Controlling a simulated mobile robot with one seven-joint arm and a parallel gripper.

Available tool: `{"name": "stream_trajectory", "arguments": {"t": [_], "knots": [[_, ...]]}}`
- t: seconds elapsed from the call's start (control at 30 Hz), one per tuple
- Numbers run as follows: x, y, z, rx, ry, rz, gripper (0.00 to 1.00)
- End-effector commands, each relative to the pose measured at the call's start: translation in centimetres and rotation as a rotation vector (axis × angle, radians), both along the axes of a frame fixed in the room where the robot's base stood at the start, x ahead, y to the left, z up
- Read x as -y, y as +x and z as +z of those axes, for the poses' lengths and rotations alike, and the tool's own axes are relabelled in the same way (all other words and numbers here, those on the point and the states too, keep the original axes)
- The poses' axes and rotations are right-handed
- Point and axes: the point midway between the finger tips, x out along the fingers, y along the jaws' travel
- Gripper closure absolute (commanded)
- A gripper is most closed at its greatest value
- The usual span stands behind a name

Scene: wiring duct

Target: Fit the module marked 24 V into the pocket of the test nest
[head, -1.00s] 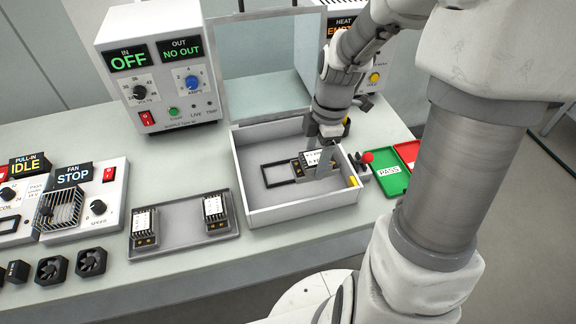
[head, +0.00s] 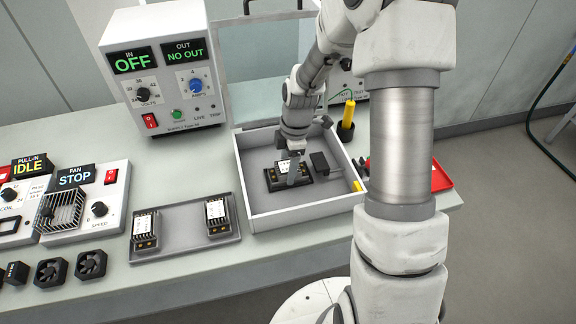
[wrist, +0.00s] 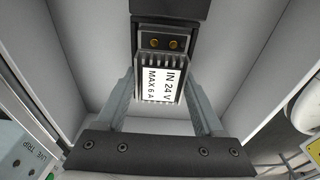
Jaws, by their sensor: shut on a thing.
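The 24 V module (wrist: 160,82) is a dark block with a white label reading "IN 24 V MAX 6 A" and two brass terminals. My gripper (wrist: 160,92) is shut on its sides. In the head view the module (head: 281,167) is at the black-framed pocket (head: 270,184) on the floor of the test nest (head: 303,208), a light-grey walled box. My finger hides part of it, and I cannot tell whether it is fully seated. A black block (head: 320,163) stands right of the module in the nest; a dark block (wrist: 170,10) shows beyond the terminals in the wrist view.
Two other modules (head: 145,231) (head: 217,216) stand on a grey tray (head: 185,236) left of the nest. A power supply (head: 165,65) reading OFF stands behind. A yellow-handled tool (head: 349,113) and a red tray (head: 441,177) are to the right.

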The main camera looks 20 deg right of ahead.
Motion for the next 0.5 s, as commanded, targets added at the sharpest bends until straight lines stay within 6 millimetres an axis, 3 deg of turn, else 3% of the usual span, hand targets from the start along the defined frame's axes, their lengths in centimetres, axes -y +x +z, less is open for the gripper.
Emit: {"name": "stream_trajectory", "arguments": {"t": [0.3, 0.33, 0.5], "knots": [[0.04, 0.03, -0.32, 0.002, 0.000, -0.001, 1.00], [0.05, 0.01, -0.33, 0.001, 0.000, -0.001, 0.29], [0.05, 0.01, -0.22, 0.001, 0.000, -0.001, 0.00]]}}
